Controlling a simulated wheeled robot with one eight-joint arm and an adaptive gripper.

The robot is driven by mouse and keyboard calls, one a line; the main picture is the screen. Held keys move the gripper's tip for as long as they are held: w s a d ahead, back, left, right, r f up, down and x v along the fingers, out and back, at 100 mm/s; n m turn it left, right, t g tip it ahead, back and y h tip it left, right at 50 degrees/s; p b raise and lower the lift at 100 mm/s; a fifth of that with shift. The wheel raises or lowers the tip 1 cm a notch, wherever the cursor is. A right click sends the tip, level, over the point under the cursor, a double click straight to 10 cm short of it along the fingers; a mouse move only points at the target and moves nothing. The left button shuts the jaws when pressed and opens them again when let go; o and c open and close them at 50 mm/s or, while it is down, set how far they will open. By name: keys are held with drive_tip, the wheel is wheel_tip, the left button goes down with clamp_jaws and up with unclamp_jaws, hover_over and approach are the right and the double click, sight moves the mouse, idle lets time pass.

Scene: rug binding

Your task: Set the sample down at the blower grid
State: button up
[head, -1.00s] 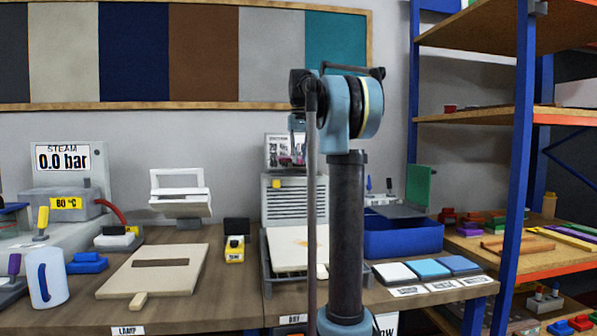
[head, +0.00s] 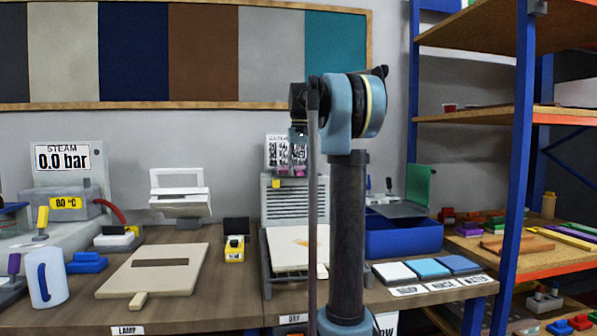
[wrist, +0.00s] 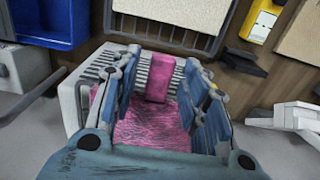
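The pink sample, a textured piece with a smoother pink block at its far end, shows in the wrist view (wrist: 150,122). It lies between the two blue fingers of my gripper (wrist: 158,100), which appear closed against its sides. The blower grid, a pale grey slatted unit, stands at the back of the bench in the head view (head: 280,205). Its slats also show beyond the fingers in the wrist view (wrist: 135,60). Whether the sample touches the grid cannot be told.
A framed tray with a pale sheet (head: 288,248) lies in front of the grid. A yellow device (head: 235,248) and a white press (head: 180,196) stand to the left. A blue bin (head: 400,238) stands to the right, with coloured pads (head: 428,268) before it.

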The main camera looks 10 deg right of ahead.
wheel_tip(320, 180, up, 12)
idle(0.9)
idle(0.3)
